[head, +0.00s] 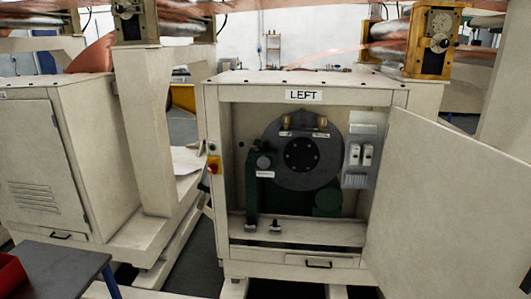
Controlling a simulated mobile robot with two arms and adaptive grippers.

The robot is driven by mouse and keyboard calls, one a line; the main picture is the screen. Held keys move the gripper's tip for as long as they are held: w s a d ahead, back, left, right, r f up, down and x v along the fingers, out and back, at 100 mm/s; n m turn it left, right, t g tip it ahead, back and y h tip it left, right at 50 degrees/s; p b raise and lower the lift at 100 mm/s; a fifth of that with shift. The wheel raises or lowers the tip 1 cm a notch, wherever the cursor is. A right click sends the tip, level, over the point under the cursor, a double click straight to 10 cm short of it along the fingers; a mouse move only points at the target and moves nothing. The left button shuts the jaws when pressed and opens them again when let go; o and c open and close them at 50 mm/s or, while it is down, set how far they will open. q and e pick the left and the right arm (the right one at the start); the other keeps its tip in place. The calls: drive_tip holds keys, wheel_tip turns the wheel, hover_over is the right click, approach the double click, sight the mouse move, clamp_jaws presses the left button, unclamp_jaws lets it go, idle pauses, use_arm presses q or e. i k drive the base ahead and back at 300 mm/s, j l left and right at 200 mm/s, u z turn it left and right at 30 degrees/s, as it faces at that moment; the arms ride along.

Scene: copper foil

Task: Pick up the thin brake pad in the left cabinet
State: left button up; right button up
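The left cabinet (212,110) stands right of centre in the head view, with a "LEFT" sign (303,95) at its top. Its door (445,200) is swung open to the right. Inside is a large dark round disc (300,155) with a bolted hub, two small brass-coloured parts (287,121) at its top, and a green bracket (252,190) on its left. Small dark pieces (275,227) show at the ledge below. I cannot tell which part is the thin brake pad; it is too small or hidden. Neither of my grippers is in view.
A closed beige cabinet (40,165) stands at the left. A dark table (65,265) with a red bin (12,274) is at the lower left corner. A beige post (150,130) stands between the cabinets. The open door takes up space at the right.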

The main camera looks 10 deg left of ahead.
sight(264, 144)
drive_tip(key=i+l, duration=0.1)
drive_tip(key=i, duration=0.3)
drive_tip(key=i+l, duration=0.15)
drive_tip(key=i, duration=0.3)
